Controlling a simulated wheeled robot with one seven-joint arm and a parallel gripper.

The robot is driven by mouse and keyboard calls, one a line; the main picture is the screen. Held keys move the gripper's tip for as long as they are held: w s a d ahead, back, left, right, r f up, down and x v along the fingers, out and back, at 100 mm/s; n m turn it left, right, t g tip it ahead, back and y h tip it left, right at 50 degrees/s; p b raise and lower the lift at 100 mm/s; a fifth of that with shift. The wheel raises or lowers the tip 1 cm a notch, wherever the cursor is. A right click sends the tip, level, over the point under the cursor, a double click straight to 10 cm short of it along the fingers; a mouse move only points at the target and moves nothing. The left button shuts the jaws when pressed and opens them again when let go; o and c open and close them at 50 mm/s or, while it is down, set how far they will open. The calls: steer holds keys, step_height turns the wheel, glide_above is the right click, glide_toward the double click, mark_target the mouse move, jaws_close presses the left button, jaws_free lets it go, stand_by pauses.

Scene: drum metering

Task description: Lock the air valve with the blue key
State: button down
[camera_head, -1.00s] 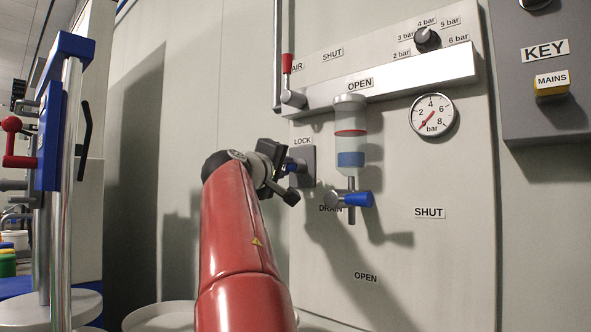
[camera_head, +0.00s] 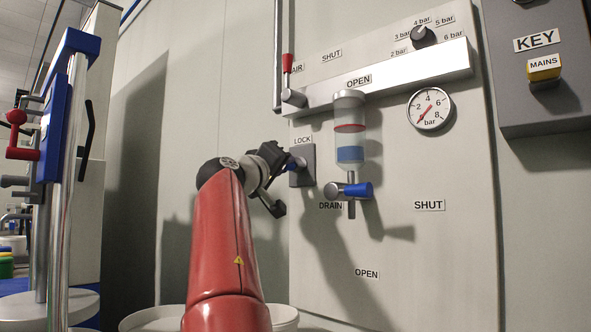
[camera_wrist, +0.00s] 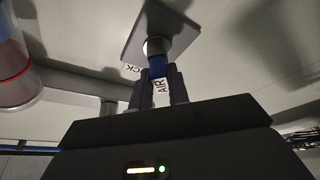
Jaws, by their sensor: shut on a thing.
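My gripper (camera_head: 286,160) is at the grey square lock plate (camera_head: 303,166) under the LOCK label, on the pale wall panel. It is shut on the blue key (camera_head: 296,163), which mostly hides behind the jaws. In the wrist view the blue key (camera_wrist: 157,68) with its white AIR tag (camera_wrist: 161,90) sits between the two dark fingers. Its far end meets the round silver face in the lock plate (camera_wrist: 168,27). I cannot tell how deep it is in.
A clear filter bowl (camera_head: 349,135) with a blue-handled drain valve (camera_head: 350,191) hangs right of the lock, close to my gripper. A pressure gauge (camera_head: 430,109) and a grey KEY box with a yellow MAINS key (camera_head: 544,68) are further right.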

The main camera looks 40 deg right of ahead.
steer(key=shift+f+m, duration=0.15)
steer(key=shift+m, duration=0.15)
steer(key=shift+w+m+g+h+b, duration=0.1)
steer(key=shift+m+g+h+b, duration=0.4)
steer(key=shift+m, duration=0.9)
steer(key=shift+w+m+g+h+b, duration=0.1)
steer(key=shift+m+g+h+b, duration=0.4)
steer(key=shift+m, duration=0.9)
steer(key=shift+w+m+g+p, duration=0.1)
steer(key=shift+m+g+p, duration=0.25)
steer(key=shift+m+g, duration=0.85)
steer(key=shift+m+g+p, duration=0.3)
steer(key=shift+m+g, duration=0.1)
steer(key=shift+m, duration=1.6)
steer(key=c, duration=1.3)
jaws_free()
steer(key=shift+o, duration=0.2)
